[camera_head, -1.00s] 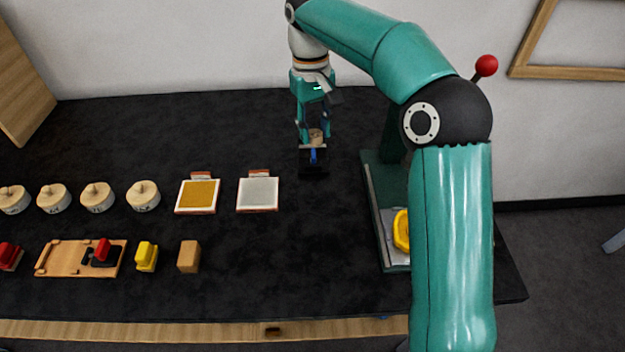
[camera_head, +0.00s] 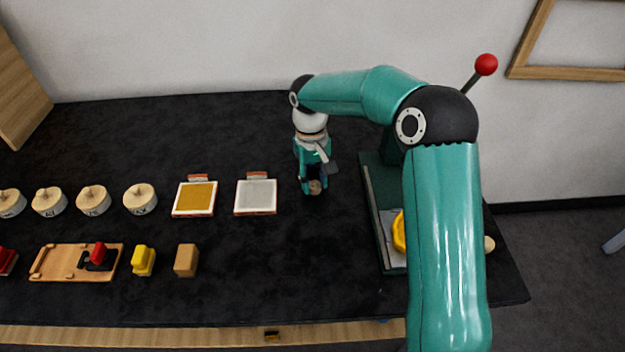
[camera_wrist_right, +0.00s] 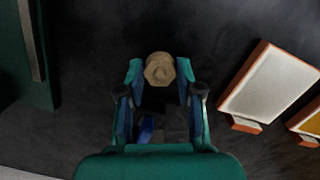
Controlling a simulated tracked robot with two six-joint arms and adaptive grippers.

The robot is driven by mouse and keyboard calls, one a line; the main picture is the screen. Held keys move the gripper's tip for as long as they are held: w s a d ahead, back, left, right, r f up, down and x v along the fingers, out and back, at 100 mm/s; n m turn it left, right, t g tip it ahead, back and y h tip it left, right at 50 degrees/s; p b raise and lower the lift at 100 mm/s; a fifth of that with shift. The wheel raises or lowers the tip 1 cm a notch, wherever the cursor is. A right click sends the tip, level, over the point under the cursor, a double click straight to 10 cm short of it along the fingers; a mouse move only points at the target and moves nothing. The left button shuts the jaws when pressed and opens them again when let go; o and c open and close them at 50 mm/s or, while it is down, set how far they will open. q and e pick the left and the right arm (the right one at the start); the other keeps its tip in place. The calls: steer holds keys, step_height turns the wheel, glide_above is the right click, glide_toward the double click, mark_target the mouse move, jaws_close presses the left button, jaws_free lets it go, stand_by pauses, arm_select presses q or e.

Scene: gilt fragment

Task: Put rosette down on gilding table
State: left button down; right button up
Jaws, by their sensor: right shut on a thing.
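My right gripper (camera_head: 313,186) points down over the black gilding table (camera_head: 260,285), right of the white-faced tile. It is shut on a small tan, knob-like piece, the rosette (camera_head: 315,187). In the right wrist view the rosette (camera_wrist_right: 160,68) sits between the fingertips of the gripper (camera_wrist_right: 160,80), its faceted top showing. A dark shape and a blue part (camera_wrist_right: 147,129) show between the fingers behind it. Whether the rosette touches the table is hidden. My left gripper is not in view.
A gold tile (camera_head: 195,198) and a white tile (camera_head: 256,196) lie left of the gripper. Several round wooden-topped pots (camera_head: 93,200), a wooden tray (camera_head: 62,262) and a wooden block (camera_head: 186,260) are further left. A green-framed press (camera_head: 371,215) stands right. Bare table lies in front.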

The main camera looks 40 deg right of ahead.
mark_target(312, 180)
steer(key=o, duration=1)
steer(key=shift+o, duration=0.2)
step_height(312, 180, up, 12)
steer(key=w, duration=0.1)
steer(key=shift+w+p, duration=0.2)
steer(key=shift+p, duration=0.15)
steer(key=shift+s, duration=0.1)
